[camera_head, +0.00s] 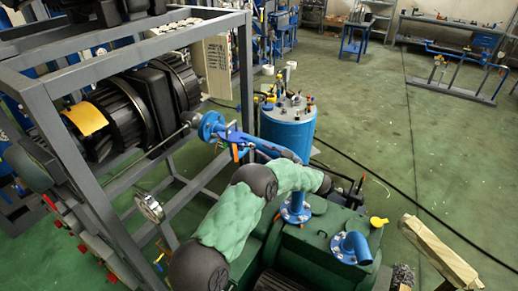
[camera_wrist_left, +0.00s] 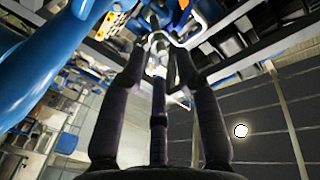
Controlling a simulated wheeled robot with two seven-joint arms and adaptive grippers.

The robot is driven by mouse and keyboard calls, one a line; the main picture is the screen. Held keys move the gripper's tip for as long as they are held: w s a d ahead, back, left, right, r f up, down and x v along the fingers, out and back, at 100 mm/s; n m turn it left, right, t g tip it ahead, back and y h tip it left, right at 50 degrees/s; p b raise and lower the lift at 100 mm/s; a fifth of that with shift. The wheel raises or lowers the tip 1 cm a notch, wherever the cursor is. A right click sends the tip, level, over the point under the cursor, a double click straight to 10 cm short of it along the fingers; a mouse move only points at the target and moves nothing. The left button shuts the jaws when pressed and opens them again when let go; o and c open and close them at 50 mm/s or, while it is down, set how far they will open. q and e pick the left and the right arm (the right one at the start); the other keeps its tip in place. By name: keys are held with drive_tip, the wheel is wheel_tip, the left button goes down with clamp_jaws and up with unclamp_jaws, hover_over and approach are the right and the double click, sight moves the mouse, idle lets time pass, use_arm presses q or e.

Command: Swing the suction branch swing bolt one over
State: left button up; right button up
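The blue suction branch pipe (camera_head: 262,146) runs from a flange (camera_head: 210,125) at the grey frame toward the green pump. Orange handles (camera_head: 235,152) sit on it. My left arm crosses in front of the pipe's lower part, and the dark left gripper (camera_head: 358,187) is beyond its wrist, above the pump. In the left wrist view its three dark fingers (camera_wrist_left: 160,55) are spread and look empty. A curved silver metal piece (camera_wrist_left: 160,38) lies at or just beyond the fingertips; contact cannot be told. I cannot identify the swing bolt for certain. My right gripper is not in view.
A blue vessel (camera_head: 288,128) with fittings stands behind the pipe. The green pump (camera_head: 310,245) has an open blue elbow (camera_head: 353,246) and a yellow cap (camera_head: 378,221). A grey frame (camera_head: 75,150) crowds the left. Green floor (camera_head: 440,150) is open at the right, crossed by a black cable.

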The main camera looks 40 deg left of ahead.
sight(249, 146)
use_arm(q)
drive_tip(key=shift+w+a, duration=0.15)
drive_tip(key=shift+a, duration=1.8)
drive_tip(key=shift+c, duration=0.3)
